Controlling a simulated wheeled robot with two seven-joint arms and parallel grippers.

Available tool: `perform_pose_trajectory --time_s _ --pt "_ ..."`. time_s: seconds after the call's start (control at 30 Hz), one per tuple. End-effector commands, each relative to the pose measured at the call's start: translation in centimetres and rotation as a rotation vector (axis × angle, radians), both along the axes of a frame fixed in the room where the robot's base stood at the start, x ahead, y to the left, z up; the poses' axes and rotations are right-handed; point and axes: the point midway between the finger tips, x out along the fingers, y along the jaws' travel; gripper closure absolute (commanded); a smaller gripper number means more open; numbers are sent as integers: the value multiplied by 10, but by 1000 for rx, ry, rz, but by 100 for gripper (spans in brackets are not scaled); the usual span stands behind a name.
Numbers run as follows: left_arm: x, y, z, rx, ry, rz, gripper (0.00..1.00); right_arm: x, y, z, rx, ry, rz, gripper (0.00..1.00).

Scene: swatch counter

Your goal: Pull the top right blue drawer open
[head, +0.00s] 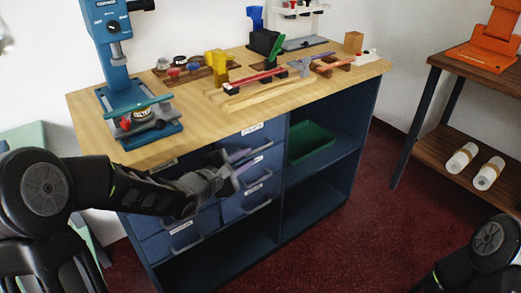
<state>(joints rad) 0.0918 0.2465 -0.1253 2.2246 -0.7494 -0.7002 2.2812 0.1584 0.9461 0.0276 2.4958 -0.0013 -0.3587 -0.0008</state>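The top right blue drawer (266,136) is in the right column of drawers under the wooden counter top, with a white label near its upper edge. It looks shut, and my gripper partly covers its front. My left gripper (250,160) is in front of this drawer, its fingers pointing right toward the handle area. The fingers look apart, with nothing seen between them. Whether they touch the handle I cannot tell. My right gripper is out of view; only part of my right arm shows at the lower right.
Lower blue drawers (252,176) sit below, beside open shelves with a green tray (311,142). A blue drill press (116,60) and several tools stand on the counter (190,116). A brown side table (462,82) is at right. Red floor (365,220) lies clear between them.

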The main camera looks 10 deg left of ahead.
Motion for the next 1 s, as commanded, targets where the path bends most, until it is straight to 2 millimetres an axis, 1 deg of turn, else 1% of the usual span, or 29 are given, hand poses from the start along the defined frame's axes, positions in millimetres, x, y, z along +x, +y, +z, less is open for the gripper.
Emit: perform_pose_trajectory --time_s 0.17,0.4,0.53,0.67,0.9,1.0 --pt "14 -6 -5 0 1 -1 81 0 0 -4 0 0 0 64" --pt "48 -19 -14 2 1 -2 81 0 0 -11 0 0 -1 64" --pt "63 -24 -17 1 1 -1 81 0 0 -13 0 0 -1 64" --pt "70 -25 -17 1 0 1 81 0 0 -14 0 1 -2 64" --pt "70 -25 -17 1 1 0 81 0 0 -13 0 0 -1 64" --pt "70 -25 -17 1 1 0 88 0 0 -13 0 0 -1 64"
